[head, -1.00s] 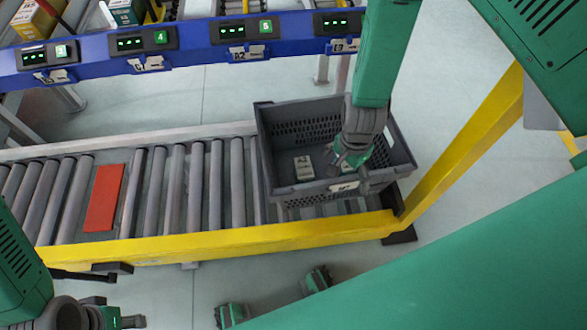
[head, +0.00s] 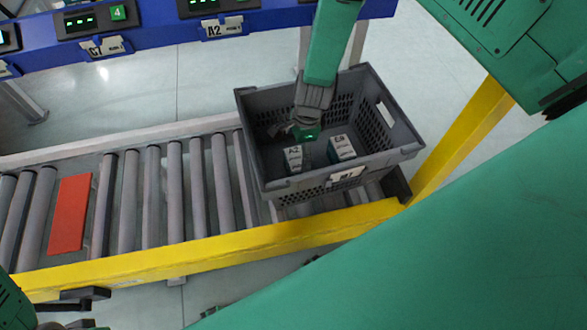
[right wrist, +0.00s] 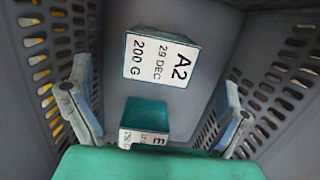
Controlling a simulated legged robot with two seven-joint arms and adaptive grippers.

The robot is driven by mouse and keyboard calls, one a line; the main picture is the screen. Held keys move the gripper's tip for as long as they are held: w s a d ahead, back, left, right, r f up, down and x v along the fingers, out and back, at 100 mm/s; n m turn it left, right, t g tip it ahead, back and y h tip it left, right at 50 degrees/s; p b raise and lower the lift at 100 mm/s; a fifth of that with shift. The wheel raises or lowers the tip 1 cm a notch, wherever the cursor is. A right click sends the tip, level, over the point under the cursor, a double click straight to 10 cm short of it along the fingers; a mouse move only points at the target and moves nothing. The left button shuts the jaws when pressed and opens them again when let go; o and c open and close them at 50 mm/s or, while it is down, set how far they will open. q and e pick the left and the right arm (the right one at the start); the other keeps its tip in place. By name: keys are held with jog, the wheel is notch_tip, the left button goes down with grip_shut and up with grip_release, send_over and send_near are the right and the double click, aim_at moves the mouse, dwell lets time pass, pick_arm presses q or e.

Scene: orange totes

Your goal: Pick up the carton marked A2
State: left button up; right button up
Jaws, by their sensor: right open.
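The carton marked A2 (head: 293,157) is a small box with a white label, standing on the floor of the grey tote (head: 318,182). In the right wrist view the A2 carton (right wrist: 160,58) lies beyond my fingers, its label readable. A second carton marked E9 (head: 342,147) stands to its right in the head view. In the right wrist view that second carton (right wrist: 145,118) is nearer the palm, partly hidden. My right gripper (right wrist: 155,95) is open and empty, inside the tote; its fingers are hard to make out in the head view (head: 307,132).
The tote's slotted walls stand close around my right gripper. The tote sits at the right end of a roller conveyor (head: 172,190) with a yellow rail (head: 235,240). A red plate (head: 70,213) lies on the rollers. A blue shelf beam (head: 158,32) runs behind.

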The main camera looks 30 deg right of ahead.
aim_at(299, 157)
jog(key=shift+f, duration=0.75)
jog(key=shift+d+f, duration=0.35)
jog(key=shift+f, duration=0.1)
jog(key=shift+f+b, duration=0.35)
jog(key=shift+b, duration=0.1)
jog(key=f, duration=0.1)
jog(key=a+f+b, duration=0.1)
jog(key=f+b, duration=0.1)
jog(key=shift+w+a+f, duration=0.1)
jog(key=shift+a+f, duration=0.35)
jog(key=shift+f, duration=0.05)
pick_arm(q)
jog(key=f, duration=0.3)
jog(key=shift+d+f, duration=0.15)
jog(key=shift+d, duration=0.05)
pick_arm(e)
jog(key=shift+r, duration=0.1)
jog(key=shift+d, duration=0.2)
jog(key=c, duration=0.3)
jog(key=shift+d, duration=0.15)
jog(key=c, duration=1)
pick_arm(q)
jog(key=shift+d, duration=0.3)
pick_arm(e)
jog(key=shift+c, duration=0.2)
